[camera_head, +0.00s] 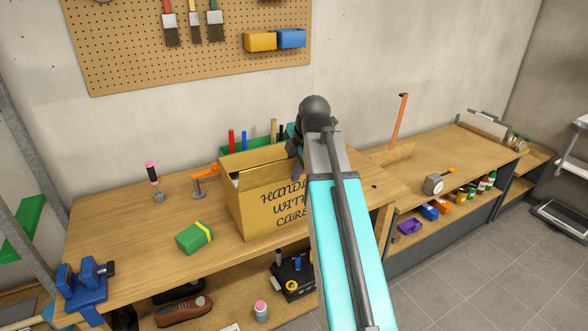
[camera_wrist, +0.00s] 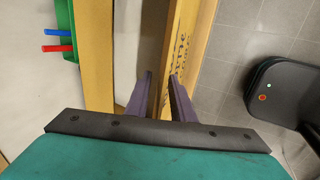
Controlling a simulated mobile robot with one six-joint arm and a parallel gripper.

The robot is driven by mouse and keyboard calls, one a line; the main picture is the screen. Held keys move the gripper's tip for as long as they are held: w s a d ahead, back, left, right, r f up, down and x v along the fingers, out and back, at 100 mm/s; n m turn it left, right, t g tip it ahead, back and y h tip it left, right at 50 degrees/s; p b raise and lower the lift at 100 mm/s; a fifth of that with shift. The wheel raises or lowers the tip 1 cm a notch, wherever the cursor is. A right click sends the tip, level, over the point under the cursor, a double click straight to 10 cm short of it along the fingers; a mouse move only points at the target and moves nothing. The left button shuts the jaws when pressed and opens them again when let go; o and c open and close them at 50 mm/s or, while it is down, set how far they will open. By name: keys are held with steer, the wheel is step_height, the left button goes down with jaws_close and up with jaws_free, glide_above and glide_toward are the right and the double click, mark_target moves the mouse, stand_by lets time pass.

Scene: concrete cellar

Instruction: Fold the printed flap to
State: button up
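An open-topped cardboard box (camera_head: 257,208) stands on the wooden workbench. Lettering reading "HANDLE WITH CARE", partly hidden by my arm, is on its front panel. I cannot tell from this view whether the lettering is on a hanging flap or on the wall. My gripper (camera_head: 296,160) is at the box's right end, mostly hidden behind my arm in the head view. In the wrist view, my gripper's purple fingers (camera_wrist: 161,97) stand apart at the edge of the printed panel (camera_wrist: 186,57). Whether they touch it is unclear. Another cardboard edge (camera_wrist: 96,60) lies further left.
Left of the box are a green block with a yellow band (camera_head: 194,237), an orange clamp (camera_head: 204,178) and a blue vise (camera_head: 85,282). A green bin with markers (camera_head: 238,141) stands behind it. A second bench (camera_head: 440,165) is at right.

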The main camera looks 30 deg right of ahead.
jaws_close()
stand_by(1.4)
